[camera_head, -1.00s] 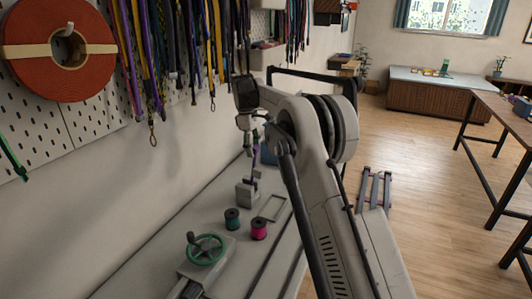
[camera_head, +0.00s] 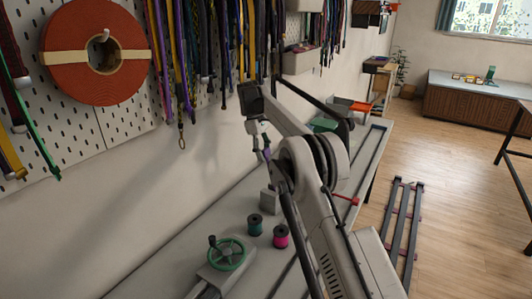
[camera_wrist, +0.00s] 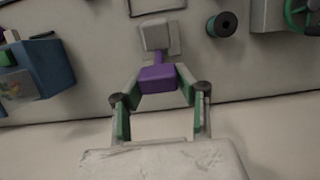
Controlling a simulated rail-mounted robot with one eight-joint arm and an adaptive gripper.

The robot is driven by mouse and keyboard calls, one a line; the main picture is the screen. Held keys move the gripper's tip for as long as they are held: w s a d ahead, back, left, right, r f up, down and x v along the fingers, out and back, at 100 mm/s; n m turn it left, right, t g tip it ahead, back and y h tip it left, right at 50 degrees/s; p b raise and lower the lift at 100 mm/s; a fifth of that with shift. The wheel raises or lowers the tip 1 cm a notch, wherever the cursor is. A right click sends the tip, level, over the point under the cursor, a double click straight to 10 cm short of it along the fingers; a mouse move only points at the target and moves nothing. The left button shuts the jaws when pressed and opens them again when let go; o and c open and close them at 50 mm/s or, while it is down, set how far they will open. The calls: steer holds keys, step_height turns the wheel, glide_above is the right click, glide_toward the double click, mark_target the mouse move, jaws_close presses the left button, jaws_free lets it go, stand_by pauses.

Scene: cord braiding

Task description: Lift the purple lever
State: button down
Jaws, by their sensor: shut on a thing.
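The purple lever (camera_wrist: 157,78) shows in the wrist view, joined to a light grey block mount (camera_wrist: 155,36). My gripper (camera_wrist: 160,84) is shut on the lever, with a green-padded finger on each side of it. In the head view my gripper (camera_head: 261,139) is above the mount (camera_head: 268,200) on the workbench. A small bit of the purple lever (camera_head: 266,154) shows there under the gripper. My arm hides part of the mount and lever, so the lever's exact angle is hard to tell.
A teal spool (camera_head: 254,225), a pink spool (camera_head: 281,236) and a green handwheel (camera_head: 227,254) stand on the bench nearer the camera. A pegboard (camera_head: 120,130) with hanging cords is behind the bench. A blue bin (camera_wrist: 38,72) is left of the lever in the wrist view.

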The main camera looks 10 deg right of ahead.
stand_by(0.3)
steer(key=c, duration=1.2)
jaws_free()
steer(key=shift+c, duration=0.2)
steer(key=shift+d+r, duration=0.1)
